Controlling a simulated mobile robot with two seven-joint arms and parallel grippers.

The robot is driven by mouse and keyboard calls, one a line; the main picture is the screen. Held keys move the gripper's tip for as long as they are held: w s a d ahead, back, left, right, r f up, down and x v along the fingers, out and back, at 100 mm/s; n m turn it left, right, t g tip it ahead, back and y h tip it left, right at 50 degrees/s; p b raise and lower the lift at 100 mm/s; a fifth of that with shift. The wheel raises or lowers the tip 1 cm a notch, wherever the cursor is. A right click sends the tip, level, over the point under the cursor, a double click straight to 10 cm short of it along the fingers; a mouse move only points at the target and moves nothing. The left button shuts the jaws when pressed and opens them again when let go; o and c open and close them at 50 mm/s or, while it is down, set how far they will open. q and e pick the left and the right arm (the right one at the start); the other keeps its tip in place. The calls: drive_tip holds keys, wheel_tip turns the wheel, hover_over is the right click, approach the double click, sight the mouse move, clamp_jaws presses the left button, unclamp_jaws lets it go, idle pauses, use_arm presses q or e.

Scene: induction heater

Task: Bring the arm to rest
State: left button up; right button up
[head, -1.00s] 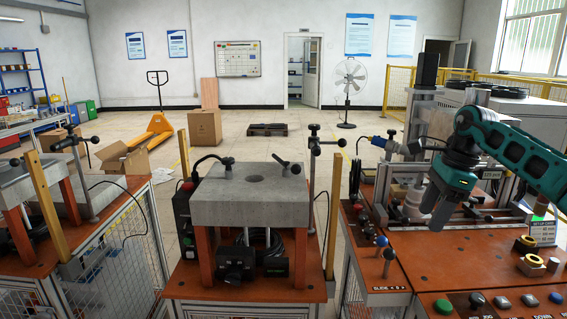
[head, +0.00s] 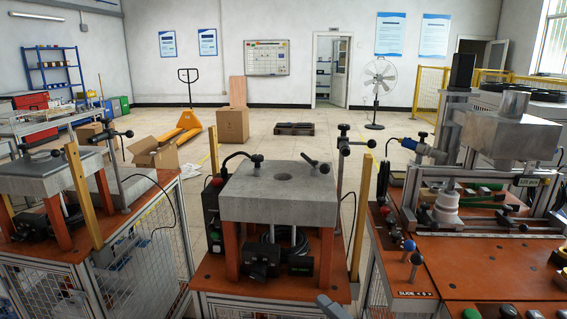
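Neither of my grippers shows in the head view, and no teal arm link is in the picture. Whether the grippers are open or shut is hidden. A small grey rounded piece (head: 333,307) pokes in at the bottom edge, and I cannot tell what it is. The machine at the right has a big grey metal block (head: 508,134) high on it and a white stepped cylinder (head: 446,206) lower down. The space in front of this machine is clear of my arm.
A grey slab stand (head: 277,204) with upright clamp posts stands on the middle orange bench (head: 215,272). Another slab stand (head: 50,172) is at the left. Control knobs (head: 409,246) line the right bench's front. Cardboard boxes (head: 232,125) and a yellow pallet truck (head: 180,126) stand behind.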

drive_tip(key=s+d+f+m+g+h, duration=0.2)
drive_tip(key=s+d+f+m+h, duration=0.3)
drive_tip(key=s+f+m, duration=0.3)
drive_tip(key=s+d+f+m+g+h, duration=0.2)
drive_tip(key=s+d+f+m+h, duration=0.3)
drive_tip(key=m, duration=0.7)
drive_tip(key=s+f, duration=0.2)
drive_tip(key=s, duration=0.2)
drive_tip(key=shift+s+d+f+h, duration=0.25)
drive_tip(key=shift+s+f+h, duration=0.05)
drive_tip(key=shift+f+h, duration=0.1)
